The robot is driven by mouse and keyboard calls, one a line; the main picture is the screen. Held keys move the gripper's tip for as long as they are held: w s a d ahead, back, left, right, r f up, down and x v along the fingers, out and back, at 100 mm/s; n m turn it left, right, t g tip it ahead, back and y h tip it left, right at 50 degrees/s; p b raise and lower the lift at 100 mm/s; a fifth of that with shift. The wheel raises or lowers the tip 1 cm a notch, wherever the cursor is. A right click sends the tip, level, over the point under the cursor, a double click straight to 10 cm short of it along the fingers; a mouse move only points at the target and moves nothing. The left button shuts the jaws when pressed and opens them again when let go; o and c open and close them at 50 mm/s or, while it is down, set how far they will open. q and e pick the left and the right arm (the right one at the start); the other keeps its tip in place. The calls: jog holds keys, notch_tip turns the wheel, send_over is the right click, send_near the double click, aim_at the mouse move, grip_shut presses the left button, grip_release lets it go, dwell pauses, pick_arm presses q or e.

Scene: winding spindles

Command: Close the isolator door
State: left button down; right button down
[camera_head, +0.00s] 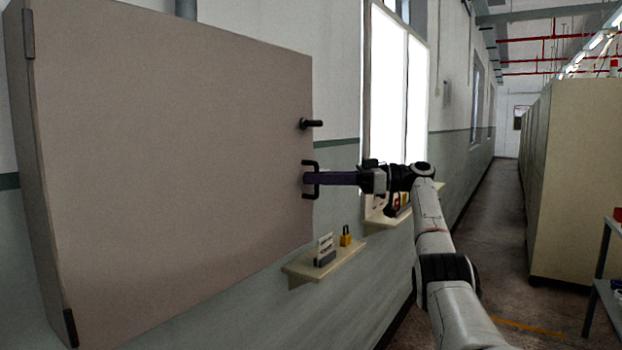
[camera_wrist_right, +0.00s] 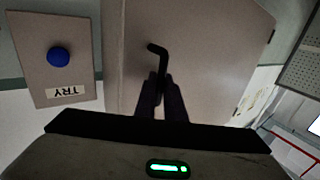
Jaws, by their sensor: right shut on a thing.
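The isolator door (camera_head: 170,130) is a large grey-beige panel on the wall cabinet at left, with hinges on its left edge. It looks closed or nearly so; I cannot tell whether a gap stays at its right edge. A black bracket handle (camera_head: 309,164) sits near that edge, with a black latch knob (camera_head: 311,124) above it. My right gripper (camera_head: 309,179) reaches in from the right and is shut on the handle. In the right wrist view the fingers (camera_wrist_right: 162,92) close around the handle (camera_wrist_right: 158,58), in front of the door (camera_wrist_right: 205,55). My left gripper is not in view.
A small wall shelf (camera_head: 312,268) below the door holds a yellow padlock (camera_head: 346,236) and tags. A second shelf (camera_head: 425,192) lies behind my right arm. A "TRY" panel with a blue button (camera_wrist_right: 59,57) shows in the wrist view. Beige cabinets (camera_head: 578,180) line the aisle's right.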

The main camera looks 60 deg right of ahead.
jog(key=shift+w, duration=0.2)
jog(key=c, duration=1.8)
grip_release()
jog(key=shift+r, duration=0.1)
jog(key=shift+c, duration=0.2)
jog(key=p+v, duration=0.1)
jog(key=v, duration=0.6)
jog(key=shift+s, duration=0.4)
jog(key=shift+d, duration=0.1)
